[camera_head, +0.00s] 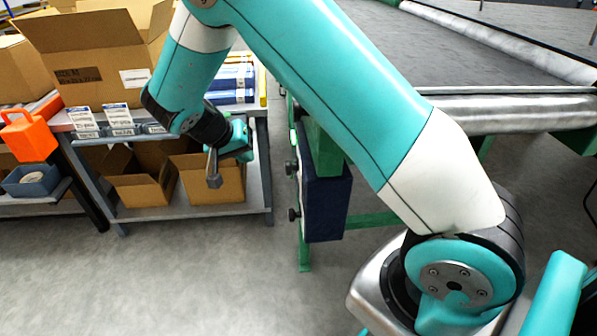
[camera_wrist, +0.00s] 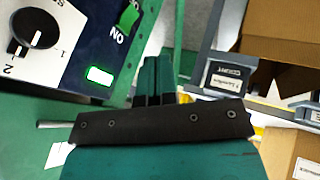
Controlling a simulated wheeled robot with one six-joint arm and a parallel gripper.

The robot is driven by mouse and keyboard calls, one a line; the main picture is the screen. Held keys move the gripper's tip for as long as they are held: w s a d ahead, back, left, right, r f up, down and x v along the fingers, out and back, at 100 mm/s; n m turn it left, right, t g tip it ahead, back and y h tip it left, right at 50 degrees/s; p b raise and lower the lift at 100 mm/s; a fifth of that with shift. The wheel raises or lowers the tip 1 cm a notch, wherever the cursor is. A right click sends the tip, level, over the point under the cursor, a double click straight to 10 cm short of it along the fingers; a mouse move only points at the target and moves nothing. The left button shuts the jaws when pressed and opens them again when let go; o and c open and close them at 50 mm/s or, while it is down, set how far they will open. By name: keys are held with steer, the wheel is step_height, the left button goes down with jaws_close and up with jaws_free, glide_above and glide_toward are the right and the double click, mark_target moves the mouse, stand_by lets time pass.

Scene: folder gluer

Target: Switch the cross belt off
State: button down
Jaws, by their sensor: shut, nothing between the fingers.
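A dark blue control box (camera_head: 327,208) hangs from a green frame near the middle of the head view, its control face turned left and seen edge-on. In the wrist view its panel (camera_wrist: 75,58) fills the upper left. It carries a black rotary knob (camera_wrist: 36,33) marked 1 and 2, a green switch (camera_wrist: 128,17) with "ON" beside it, and a lit pale-green lamp (camera_wrist: 100,75). The panel's upper part is cut off. My gripper (camera_head: 214,182) is shut and empty, left of the box and apart from it. Its fingers (camera_wrist: 155,75) show in the wrist view.
A grey conveyor belt (camera_head: 445,40) with a metal roller (camera_head: 515,112) is at the upper right. A shelf bench (camera_head: 195,212) with open cardboard boxes (camera_head: 85,55) stands behind my gripper. An orange container (camera_head: 28,135) is at far left. Floor at lower left is clear.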

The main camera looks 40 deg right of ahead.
stand_by(0.3)
steer(key=s+d+f+b, duration=0.1)
steer(key=d+f+b, duration=0.2)
steer(key=d+f, duration=0.5)
steer(key=shift+s+d+f+b, duration=0.35)
steer(key=shift+s+d, duration=0.05)
steer(key=shift+d, duration=0.05)
